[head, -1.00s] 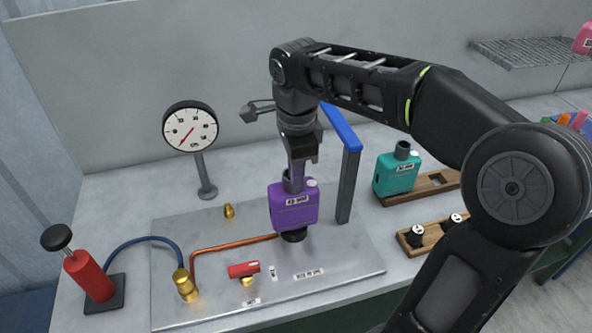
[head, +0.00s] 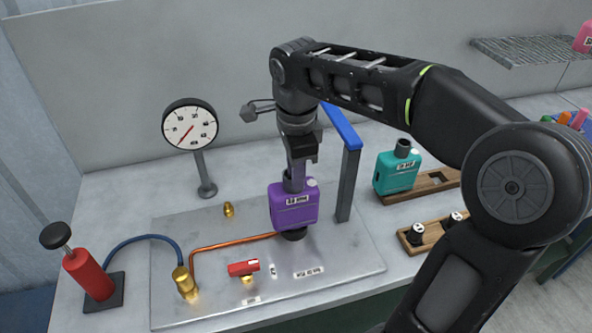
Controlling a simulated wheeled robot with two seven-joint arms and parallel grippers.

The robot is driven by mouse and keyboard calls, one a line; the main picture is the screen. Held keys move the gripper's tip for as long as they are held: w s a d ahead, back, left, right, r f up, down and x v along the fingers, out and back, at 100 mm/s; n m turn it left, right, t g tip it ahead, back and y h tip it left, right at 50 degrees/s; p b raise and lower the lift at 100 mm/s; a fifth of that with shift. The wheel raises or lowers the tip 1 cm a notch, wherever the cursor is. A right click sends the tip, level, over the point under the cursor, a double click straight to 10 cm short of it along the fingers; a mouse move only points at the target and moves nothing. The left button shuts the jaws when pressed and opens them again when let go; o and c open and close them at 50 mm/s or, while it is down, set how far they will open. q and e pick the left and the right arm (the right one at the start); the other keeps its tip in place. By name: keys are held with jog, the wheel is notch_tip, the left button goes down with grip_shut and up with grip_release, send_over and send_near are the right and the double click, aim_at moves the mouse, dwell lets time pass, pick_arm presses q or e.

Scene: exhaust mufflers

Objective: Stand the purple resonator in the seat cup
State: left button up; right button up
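The purple resonator (head: 294,207) is upright over the metal plate, with a white label on its front and a grey neck on top. My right gripper (head: 295,183) comes down from above and is shut on the neck of the purple resonator. The black seat cup (head: 293,235) is directly beneath the resonator, at the end of the copper pipe. The resonator's bottom meets or nearly meets the cup; I cannot tell if it is fully seated. My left gripper is not in view.
A pressure gauge (head: 190,126) stands behind left. A red hand pump (head: 88,272) is at the far left. A red-handled valve (head: 244,268) sits on the plate (head: 345,275). A blue-topped grey post (head: 348,175) is close right of the resonator. A teal resonator (head: 397,171) stands in a wooden rack (head: 430,186).

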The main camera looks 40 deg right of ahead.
jog(key=shift+o, duration=1.1)
jog(key=shift+f, duration=0.1)
notch_tip(320, 180, up, 8)
jog(key=p, duration=0.3)
jog(key=shift+s+a, duration=0.15)
jog(key=shift+s, duration=0.2)
